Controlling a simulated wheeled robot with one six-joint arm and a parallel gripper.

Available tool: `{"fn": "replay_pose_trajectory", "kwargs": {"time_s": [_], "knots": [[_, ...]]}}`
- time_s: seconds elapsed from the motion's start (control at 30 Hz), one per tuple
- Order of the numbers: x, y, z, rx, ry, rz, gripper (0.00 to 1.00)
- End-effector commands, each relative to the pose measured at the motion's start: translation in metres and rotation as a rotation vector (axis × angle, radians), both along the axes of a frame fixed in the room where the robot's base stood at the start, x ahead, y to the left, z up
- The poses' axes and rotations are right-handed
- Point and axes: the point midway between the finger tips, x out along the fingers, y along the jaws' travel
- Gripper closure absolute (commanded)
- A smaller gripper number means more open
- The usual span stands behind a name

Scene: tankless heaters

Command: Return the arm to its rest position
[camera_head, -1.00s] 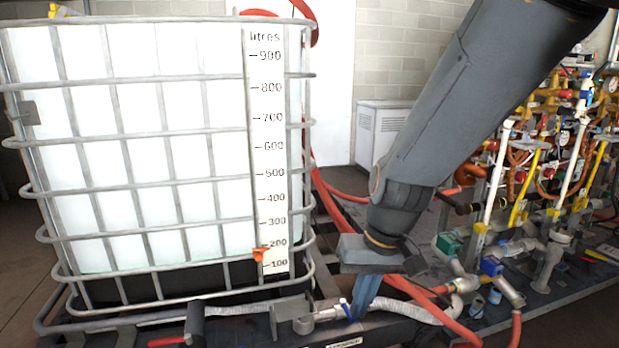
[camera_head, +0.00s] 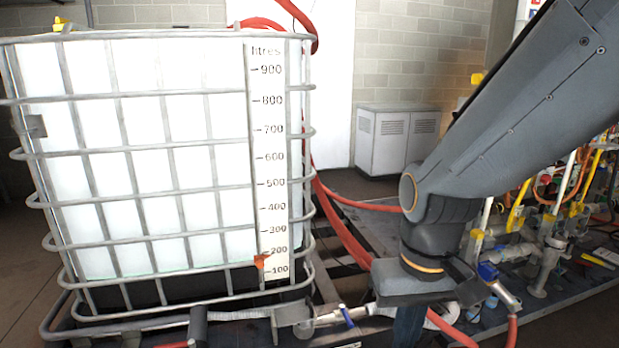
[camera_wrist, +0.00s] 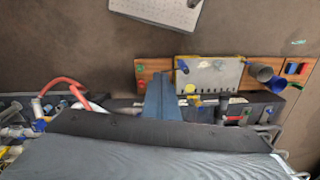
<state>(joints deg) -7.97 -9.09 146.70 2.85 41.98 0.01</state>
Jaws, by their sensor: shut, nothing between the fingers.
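My gripper (camera_head: 408,330) hangs at the end of my arm, right of centre in the camera_head view. Its blue fingers point down and run out of the bottom of the picture. In the camera_wrist view the blue fingers (camera_wrist: 160,95) are together with nothing between them. My grey arm comes in from the upper right and bends at the elbow-like joint above the gripper. The gripper is right of the caged white tank and in front of the red hoses.
The white tank (camera_head: 150,170) in its metal cage fills the left. A grey cabinet (camera_head: 395,140) stands behind. A red hose (camera_head: 345,235) runs along the floor. Pipes and valves (camera_head: 545,235) crowd the right. The camera_wrist view shows a board (camera_wrist: 215,75) with tools on a bench.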

Motion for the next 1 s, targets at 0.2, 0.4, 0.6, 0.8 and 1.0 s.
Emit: {"fn": "replay_pose_trajectory", "kwargs": {"time_s": [0.2, 0.4, 0.6, 0.8, 1.0], "knots": [[-0.003, -0.018, 0.026, -0.013, 0.004, -0.046, 1.0], [-0.006, -0.037, 0.043, -0.024, 0.007, -0.091, 1.0], [-0.006, -0.046, 0.048, -0.029, 0.006, -0.109, 1.0], [-0.006, -0.046, 0.046, -0.029, 0.005, -0.11, 1.0], [-0.006, -0.046, 0.046, -0.029, 0.005, -0.11, 1.0]]}}
